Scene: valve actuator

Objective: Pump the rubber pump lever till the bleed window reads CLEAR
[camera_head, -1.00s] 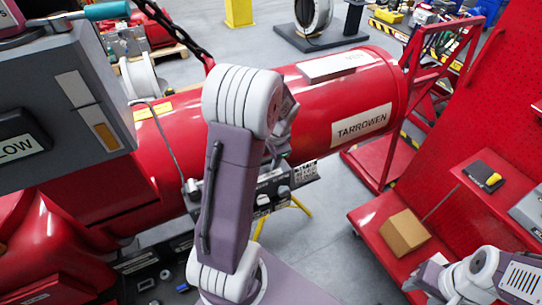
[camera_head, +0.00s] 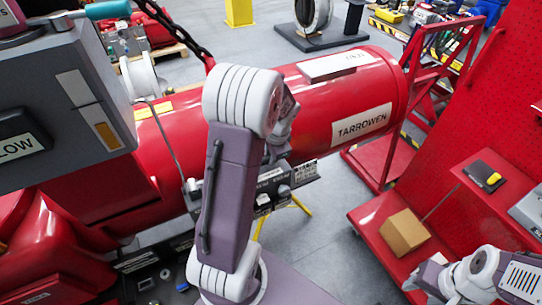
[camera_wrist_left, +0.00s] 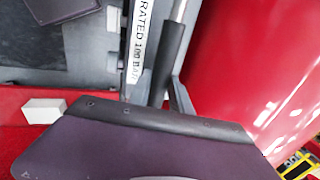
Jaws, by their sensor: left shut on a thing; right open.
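In the left wrist view the black rubber pump lever (camera_wrist_left: 175,55) runs down beside a strip lettered "RATED 100 BAR" (camera_wrist_left: 137,50). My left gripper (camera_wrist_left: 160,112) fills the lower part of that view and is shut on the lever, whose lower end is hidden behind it. In the head view my left arm (camera_head: 232,190) hides most of the gripper and the lever. A dark readout (camera_head: 20,140) on the grey box shows "LOW", cut by the picture's left edge; I cannot tell if it is the bleed window. My right gripper (camera_head: 428,280) is open at the lower right, its fingertips unclear.
A red cylinder marked "TARROWEN" (camera_head: 385,95) lies behind my left arm. A black unit with knobs (camera_head: 290,180) sits in front of it. A red cart (camera_head: 375,215) at the right carries a cardboard box (camera_head: 404,232). Grey floor (camera_head: 325,240) is open between them.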

